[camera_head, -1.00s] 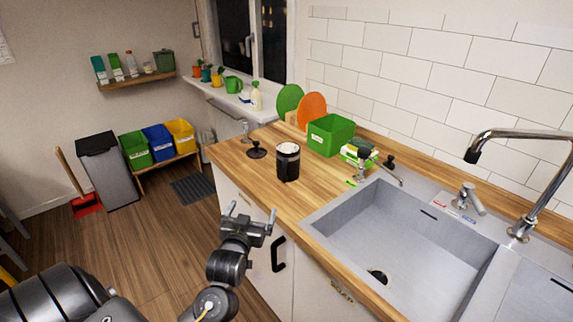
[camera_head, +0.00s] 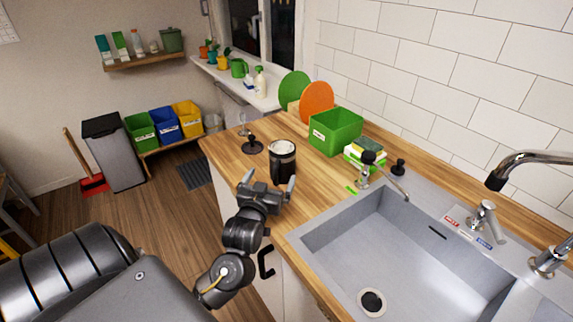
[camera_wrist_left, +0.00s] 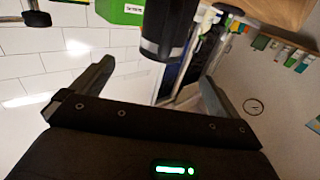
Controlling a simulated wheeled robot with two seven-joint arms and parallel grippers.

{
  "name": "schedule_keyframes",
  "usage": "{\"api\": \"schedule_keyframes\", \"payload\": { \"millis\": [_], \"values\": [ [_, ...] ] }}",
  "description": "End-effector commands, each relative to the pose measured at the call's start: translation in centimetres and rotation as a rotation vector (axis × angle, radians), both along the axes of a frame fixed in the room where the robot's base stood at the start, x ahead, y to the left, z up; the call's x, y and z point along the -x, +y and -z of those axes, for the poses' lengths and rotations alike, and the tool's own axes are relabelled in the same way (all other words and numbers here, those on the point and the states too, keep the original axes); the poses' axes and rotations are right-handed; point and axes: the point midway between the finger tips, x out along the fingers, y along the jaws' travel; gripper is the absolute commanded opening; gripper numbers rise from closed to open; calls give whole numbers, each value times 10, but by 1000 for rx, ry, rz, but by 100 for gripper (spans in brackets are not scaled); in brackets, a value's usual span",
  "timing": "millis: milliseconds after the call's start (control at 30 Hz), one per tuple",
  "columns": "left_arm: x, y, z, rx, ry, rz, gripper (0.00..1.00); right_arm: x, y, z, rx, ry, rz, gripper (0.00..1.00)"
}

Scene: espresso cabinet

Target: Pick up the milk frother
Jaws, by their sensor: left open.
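The milk frother appears to be the dark cylinder with a pale top (camera_head: 282,161), upright on the wooden counter to the left of the sink. It also shows in the left wrist view (camera_wrist_left: 165,30), tipped over by the camera's angle and cut off by the top edge. My left gripper (camera_head: 268,182) is open and empty at the counter's front edge, just in front of the frother, its fingers pointing toward it. In the left wrist view the frother lies beyond and between the two fingers (camera_wrist_left: 155,75), with no visible contact. My right gripper is not in view.
A black tamper-like object (camera_head: 252,147) stands left of the frother. A green box (camera_head: 335,133) and sponges (camera_head: 366,153) are behind it. The sink (camera_head: 385,245) and its small dispenser tap (camera_head: 369,160) lie to the right. The counter between gripper and frother looks clear.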

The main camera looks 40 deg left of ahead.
Motion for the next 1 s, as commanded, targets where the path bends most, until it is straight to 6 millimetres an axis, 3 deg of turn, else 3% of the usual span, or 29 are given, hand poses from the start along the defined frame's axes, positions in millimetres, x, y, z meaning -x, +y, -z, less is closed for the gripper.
{"api": "schedule_keyframes", "payload": {
  "millis": [200, 567, 767, 1000],
  "values": [
    [-30, 16, -3, -4, 1, -6, 100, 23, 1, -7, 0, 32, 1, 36],
    [-49, 22, -3, -2, 0, -3, 100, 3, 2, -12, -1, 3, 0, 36],
    [-76, 31, -11, -4, 0, -2, 100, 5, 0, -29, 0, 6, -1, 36],
    [-94, 39, -7, -2, 0, -1, 100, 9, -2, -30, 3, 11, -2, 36]
  ]
}}
